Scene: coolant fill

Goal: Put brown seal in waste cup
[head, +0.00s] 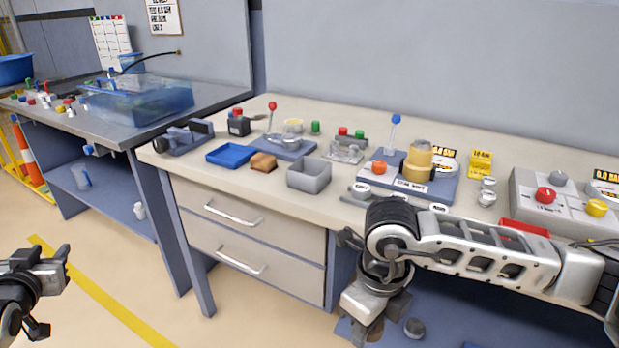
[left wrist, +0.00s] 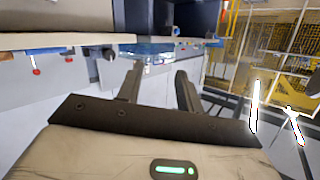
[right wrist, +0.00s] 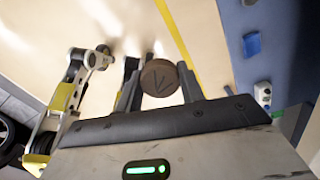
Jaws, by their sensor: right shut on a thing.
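My right gripper (right wrist: 158,88) is shut on a round brown seal (right wrist: 160,77), with a line mark on its face, in the right wrist view. In the head view, the right gripper (head: 376,318) hangs low in front of the bench, and a bit of the brown seal (head: 375,334) shows below it. My left gripper (head: 53,290) is open and empty at the lower left, away from the bench; its spread fingers (left wrist: 160,80) also show in the left wrist view. An open grey square container (head: 309,184) stands near the bench's front edge. I cannot tell whether it is the waste cup.
A blue tray (head: 228,154) and a brown block (head: 263,160) lie left of the grey container. A fixture with a yellow cylinder (head: 418,160) stands to its right. The bench's front edge and drawers (head: 245,222) lie beside my right arm. A water tank (head: 140,101) is at back left.

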